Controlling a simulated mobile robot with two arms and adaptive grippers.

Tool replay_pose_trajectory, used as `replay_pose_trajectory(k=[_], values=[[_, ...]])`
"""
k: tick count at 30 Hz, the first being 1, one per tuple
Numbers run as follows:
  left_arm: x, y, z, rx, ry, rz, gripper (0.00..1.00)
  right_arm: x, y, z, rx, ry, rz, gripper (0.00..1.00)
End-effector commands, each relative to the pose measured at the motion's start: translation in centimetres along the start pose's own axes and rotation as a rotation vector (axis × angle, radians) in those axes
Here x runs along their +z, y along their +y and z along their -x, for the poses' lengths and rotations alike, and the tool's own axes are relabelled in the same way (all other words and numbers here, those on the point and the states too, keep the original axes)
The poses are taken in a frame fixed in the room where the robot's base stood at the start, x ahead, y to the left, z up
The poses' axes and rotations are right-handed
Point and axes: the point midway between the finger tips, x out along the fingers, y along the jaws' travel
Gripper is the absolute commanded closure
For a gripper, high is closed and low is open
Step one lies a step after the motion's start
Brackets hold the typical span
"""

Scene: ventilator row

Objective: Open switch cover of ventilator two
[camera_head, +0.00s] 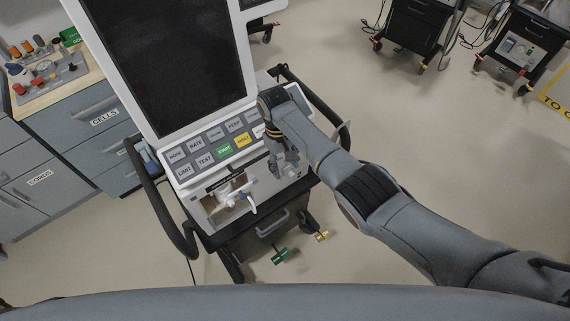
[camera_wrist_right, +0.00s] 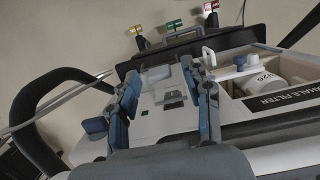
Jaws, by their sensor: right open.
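A ventilator with a dark screen (camera_head: 170,58) stands in front of me; no number shows on it. Its front has a keypad (camera_head: 211,147) and a lower panel (camera_head: 207,204). My right gripper (camera_head: 284,171) is at the right end of that panel, below the keypad. In the right wrist view, my right gripper (camera_wrist_right: 163,82) is open, its two blue-grey fingers on either side of a pale panel part (camera_wrist_right: 172,97). I cannot tell whether the fingers touch it. My left gripper is not in view.
A white valve fitting (camera_head: 232,191) sits left of the gripper; an "exhale filter" label (camera_wrist_right: 277,103) shows beside it in the wrist view. Black handles (camera_head: 160,200) flank the ventilator. Cabinets (camera_head: 85,122) stand left, other carts (camera_head: 414,32) at the back right.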

Motion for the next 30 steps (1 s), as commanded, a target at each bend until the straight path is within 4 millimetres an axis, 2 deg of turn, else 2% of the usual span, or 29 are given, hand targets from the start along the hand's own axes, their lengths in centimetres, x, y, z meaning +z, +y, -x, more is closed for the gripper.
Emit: replay_pose_trajectory(k=[5,12,18,23,30], values=[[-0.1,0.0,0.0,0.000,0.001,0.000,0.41,-0.1,0.0,2.6,0.001,0.005,0.001,0.51],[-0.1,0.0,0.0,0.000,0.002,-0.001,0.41,-0.2,0.0,7.8,0.001,0.005,0.001,0.51],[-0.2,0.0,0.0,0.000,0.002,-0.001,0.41,-0.1,0.0,10.8,0.000,0.003,0.000,0.51],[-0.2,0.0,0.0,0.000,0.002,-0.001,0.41,-0.1,0.0,11.7,0.000,0.000,0.000,0.51],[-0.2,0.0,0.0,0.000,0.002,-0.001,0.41,-0.1,0.0,11.7,0.000,0.000,0.000,0.51]])
